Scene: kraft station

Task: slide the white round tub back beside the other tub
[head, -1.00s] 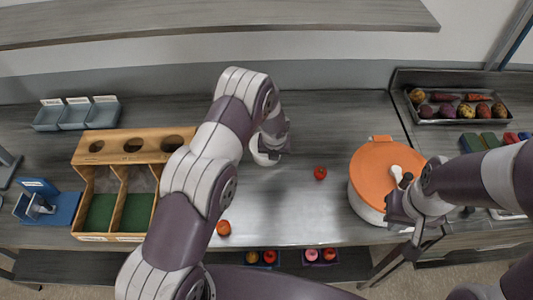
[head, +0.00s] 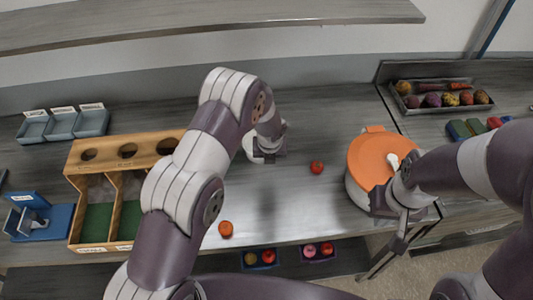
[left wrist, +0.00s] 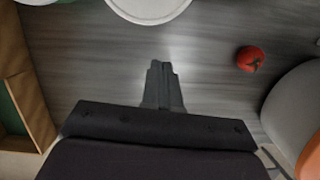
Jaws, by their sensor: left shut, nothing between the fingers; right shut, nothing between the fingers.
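A small white round tub (head: 249,146) stands on the bench, mostly hidden behind my left gripper in the head view. Its near rim also shows at the top of the left wrist view (left wrist: 150,10). My left gripper (left wrist: 162,88) is shut and empty, its fingertips pointing at that tub with a gap of bare bench between them. A larger white round tub with an orange lid (head: 374,157) stands to the right, and its side shows in the left wrist view (left wrist: 293,105). My right gripper (head: 385,203) is shut and empty at this tub's near right side; contact cannot be told.
A tomato (head: 317,167) lies between the tubs, and another red-orange fruit (head: 225,229) near the front edge. A wooden divided box (head: 124,150) stands left. A produce tray (head: 443,101) is at the back right. The bench behind the tubs is clear.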

